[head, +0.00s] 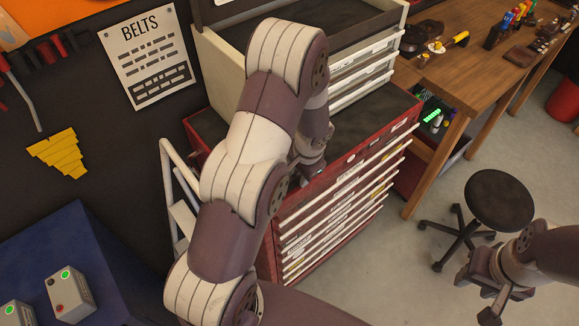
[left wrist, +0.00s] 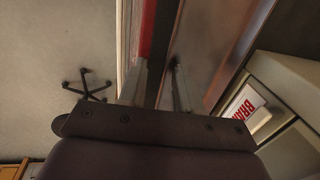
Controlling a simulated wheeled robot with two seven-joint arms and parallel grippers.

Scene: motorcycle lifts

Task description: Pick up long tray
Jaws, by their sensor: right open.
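I cannot clearly make out a long tray in the head view. My left gripper (head: 312,168) is low over the top of the red tool cabinet (head: 345,160), partly hidden by my own arm. In the left wrist view, the two fingers of my left gripper (left wrist: 158,88) stand apart. The cabinet's red edge (left wrist: 148,30) and a long brownish strip (left wrist: 200,50) run away beyond them. I cannot tell whether that strip is the tray or the cabinet top, or whether a finger touches it. My right gripper (head: 480,295) is open and empty above the floor.
A pale drawer chest (head: 365,75) stands on the red cabinet; its side shows in the left wrist view (left wrist: 290,80). A wooden workbench (head: 470,75) and a black stool (head: 498,200) are at the right. A blue cabinet (head: 80,255) is at the lower left.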

